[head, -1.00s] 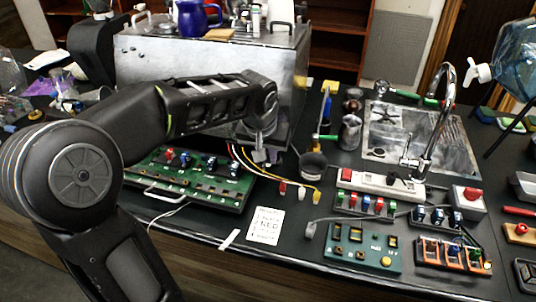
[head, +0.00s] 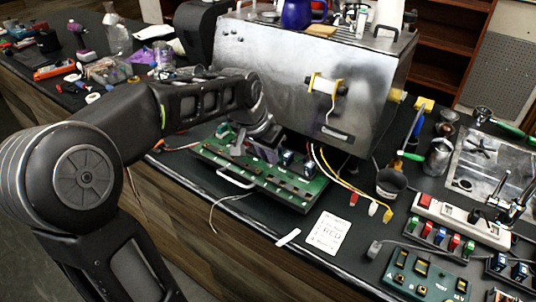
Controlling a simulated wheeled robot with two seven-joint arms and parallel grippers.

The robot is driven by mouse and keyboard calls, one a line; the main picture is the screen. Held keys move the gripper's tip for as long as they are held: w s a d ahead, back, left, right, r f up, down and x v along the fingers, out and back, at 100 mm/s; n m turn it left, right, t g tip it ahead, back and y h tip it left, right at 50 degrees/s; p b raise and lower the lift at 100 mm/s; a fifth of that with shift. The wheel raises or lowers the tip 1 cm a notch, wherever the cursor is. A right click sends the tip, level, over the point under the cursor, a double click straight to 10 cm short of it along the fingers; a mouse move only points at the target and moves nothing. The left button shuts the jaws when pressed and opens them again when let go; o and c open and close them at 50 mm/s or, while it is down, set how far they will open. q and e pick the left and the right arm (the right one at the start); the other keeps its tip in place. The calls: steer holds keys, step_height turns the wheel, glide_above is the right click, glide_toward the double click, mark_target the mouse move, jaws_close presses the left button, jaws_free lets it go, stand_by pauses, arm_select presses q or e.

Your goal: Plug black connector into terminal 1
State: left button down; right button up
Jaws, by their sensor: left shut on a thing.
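The green circuit board (head: 232,164) with terminal slots and small blocks lies in front of the metal brewer (head: 290,75). My left gripper (head: 266,152) is over the back middle of the board, pointing down and shut on a small dark thing that I take to be the black connector. The connector is mostly hidden by the fingers, and I cannot tell if it touches the board. Terminal 1 cannot be told apart at this size. Loose leads with a red connector (head: 353,197), a white connector (head: 373,208) and a yellow connector (head: 388,215) lie right of the board. My right gripper is not in view.
A note card (head: 327,233) lies in front of the leads. A dark cup (head: 390,183), a power strip (head: 465,220) and a second green panel (head: 425,272) stand to the right. Tools and bags clutter the far left. Bare table shows left of the note card.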

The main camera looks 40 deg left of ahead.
mark_target(268, 163)
arm_select(q)
steer(key=shift+f, duration=0.15)
steer(key=shift+f+b, duration=1.3)
steer(key=shift+f, duration=0.35)
steer(key=shift+r, duration=0.15)
steer(key=shift+f+b, duration=0.75)
steer(key=shift+b, duration=0.05)
stand_by(1.4)
steer(key=c, duration=1.3)
jaws_free()
steer(key=shift+c, duration=0.2)
